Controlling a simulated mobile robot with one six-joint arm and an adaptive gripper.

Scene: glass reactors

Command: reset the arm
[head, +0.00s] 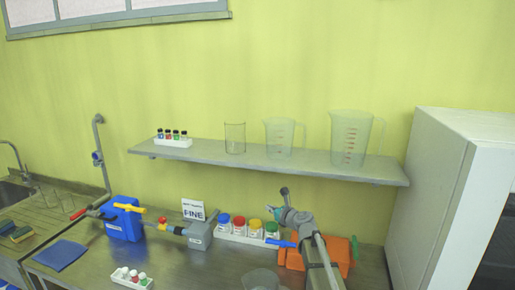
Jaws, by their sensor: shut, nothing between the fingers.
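My arm rises from the bottom edge in the head view, right of centre. Its end, my gripper (285,191), is small and dark and stands in front of the wall just under the shelf. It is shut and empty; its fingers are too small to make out. My wrist is above the bench, in front of the jar rack and the orange device (342,249), and hides part of both.
The wall shelf (210,153) carries a vial rack (173,142), a glass beaker (235,139) and two measuring jugs (350,137). Below are a blue device (124,222), a FINE sign (193,210) and a jar rack (248,240). A white cabinet (435,190) bounds the right.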

